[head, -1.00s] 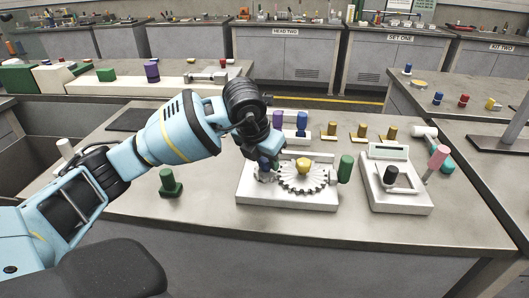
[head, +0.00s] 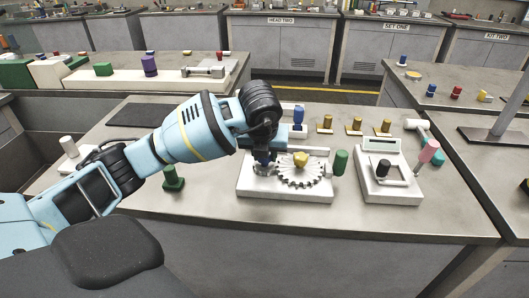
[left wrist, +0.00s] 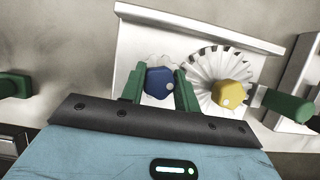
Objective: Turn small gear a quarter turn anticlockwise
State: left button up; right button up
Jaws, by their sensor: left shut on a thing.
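The gear fixture has a white base (head: 285,189) on the bench. The large gear (head: 301,177) carries a yellow knob (head: 301,160) and also shows in the left wrist view (left wrist: 208,65). The small gear lies to its left, mostly hidden under the blue knob (left wrist: 160,83); a sliver of its teeth (left wrist: 160,61) shows. My left gripper (left wrist: 160,88) points down over the small gear, its green fingers shut on the blue knob from both sides. In the head view my left gripper (head: 264,158) hides most of the small gear. My right gripper is not in view.
A green handle (head: 341,162) stands at the fixture's right edge. A white device with a black knob (head: 383,168) stands further right. A green peg (head: 173,178) stands to the left. Brass pegs (head: 355,126) and a blue peg (head: 299,117) stand behind. The front bench is clear.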

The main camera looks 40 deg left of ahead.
pick_arm(q)
jog(key=shift+r, duration=0.1)
jog(key=o, duration=1)
jog(key=v, duration=0.7)
jog(key=shift+s+d+r, duration=0.1)
jog(key=shift+r, duration=0.2)
